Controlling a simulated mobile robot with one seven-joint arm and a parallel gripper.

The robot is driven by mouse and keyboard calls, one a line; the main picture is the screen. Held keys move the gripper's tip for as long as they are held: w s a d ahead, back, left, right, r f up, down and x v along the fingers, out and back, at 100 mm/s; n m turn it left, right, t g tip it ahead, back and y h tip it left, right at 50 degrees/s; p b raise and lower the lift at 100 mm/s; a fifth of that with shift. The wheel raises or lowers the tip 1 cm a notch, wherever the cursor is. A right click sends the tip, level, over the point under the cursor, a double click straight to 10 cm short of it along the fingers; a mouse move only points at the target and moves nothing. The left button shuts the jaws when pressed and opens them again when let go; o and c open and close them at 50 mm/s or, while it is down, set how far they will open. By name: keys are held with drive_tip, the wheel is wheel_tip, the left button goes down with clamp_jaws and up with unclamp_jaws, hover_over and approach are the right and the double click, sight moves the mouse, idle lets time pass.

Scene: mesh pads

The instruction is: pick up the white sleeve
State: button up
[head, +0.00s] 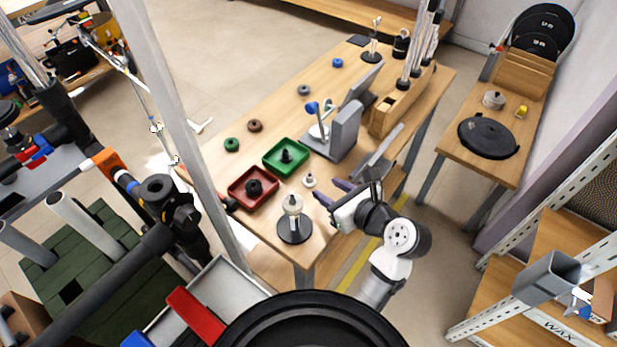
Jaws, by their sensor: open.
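A small white piece (309,181), ring-like with a short top, stands on the wooden table near its front right edge. A larger off-white sleeve-like piece (293,204) sits around the upper part of an upright post on a round black base (295,232) at the table's front. I cannot tell for sure which of the two is the white sleeve. My gripper (331,191) comes in from the right, with its dark purple fingers apart and pointing left. It looks empty. Its fingertips are just right of the small white piece, apparently apart from it.
A red tray (233,193) and a green tray (265,157) hold dark parts. A grey bracket (343,135) stands behind my gripper. Green (232,144), brown (255,126) and blue (337,62) rings lie on the table. A grey post rises at the table's left.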

sight(312, 179)
drive_tip(key=p+x, duration=0.1)
drive_tip(key=x, duration=0.7)
drive_tip(key=shift+w+d+f, duration=0.1)
drive_tip(key=shift+w+f, duration=0.05)
drive_tip(key=shift+f, duration=0.1)
clamp_jaws()
